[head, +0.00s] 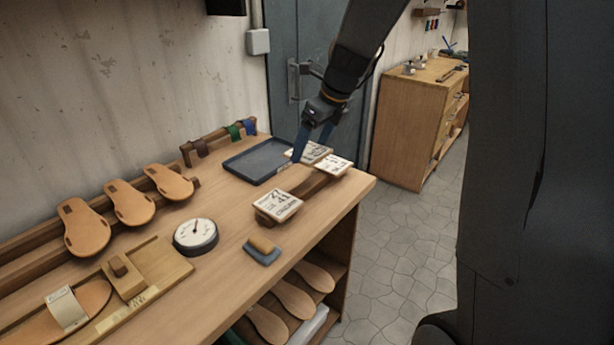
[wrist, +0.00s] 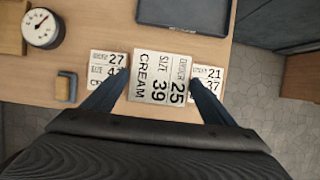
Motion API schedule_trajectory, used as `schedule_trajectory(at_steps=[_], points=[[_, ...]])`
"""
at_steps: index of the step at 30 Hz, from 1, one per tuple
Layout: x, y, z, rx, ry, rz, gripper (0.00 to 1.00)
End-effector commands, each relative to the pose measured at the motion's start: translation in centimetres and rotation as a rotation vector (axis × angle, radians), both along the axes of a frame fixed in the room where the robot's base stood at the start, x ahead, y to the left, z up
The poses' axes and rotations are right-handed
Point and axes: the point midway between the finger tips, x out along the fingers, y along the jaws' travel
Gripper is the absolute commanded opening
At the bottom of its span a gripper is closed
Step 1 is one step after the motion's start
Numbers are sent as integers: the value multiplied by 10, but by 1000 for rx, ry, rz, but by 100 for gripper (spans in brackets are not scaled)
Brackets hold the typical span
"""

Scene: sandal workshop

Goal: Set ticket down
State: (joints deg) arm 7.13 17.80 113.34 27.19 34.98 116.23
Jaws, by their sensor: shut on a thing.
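My gripper (wrist: 160,86) is shut on a cream ticket (wrist: 160,76) in the wrist view. Its print reads 25, size 39, CREAM. In the head view my gripper (head: 303,148) and the held ticket (head: 316,153) are near the right end of a dark tray (head: 236,165). A ticket marked 27 and 41 (head: 278,206) is on the near end of a wooden holder (head: 312,187). A ticket marked 21 and 37 (wrist: 212,78) is at the other end. The held ticket is between them in the wrist view and hides much of the holder. I cannot tell whether it touches the holder.
A round dial (head: 195,236) and a small tan-and-blue block (head: 262,250) are on the bench. Sandal soles (head: 128,202) lean along the wall side. The bench's right edge is close to the tickets. A cabinet (head: 410,130) stands beyond the open floor.

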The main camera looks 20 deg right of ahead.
Motion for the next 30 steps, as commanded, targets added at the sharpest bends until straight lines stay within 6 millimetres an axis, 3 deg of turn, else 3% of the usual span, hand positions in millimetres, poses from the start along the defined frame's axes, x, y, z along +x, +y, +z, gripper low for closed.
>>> schedule_trajectory(at_steps=[6,18,30], points=[[-2,2,-40,1,7,-1,57],[-1,0,-85,1,6,-3,57],[0,-1,-94,-1,2,-2,57]])
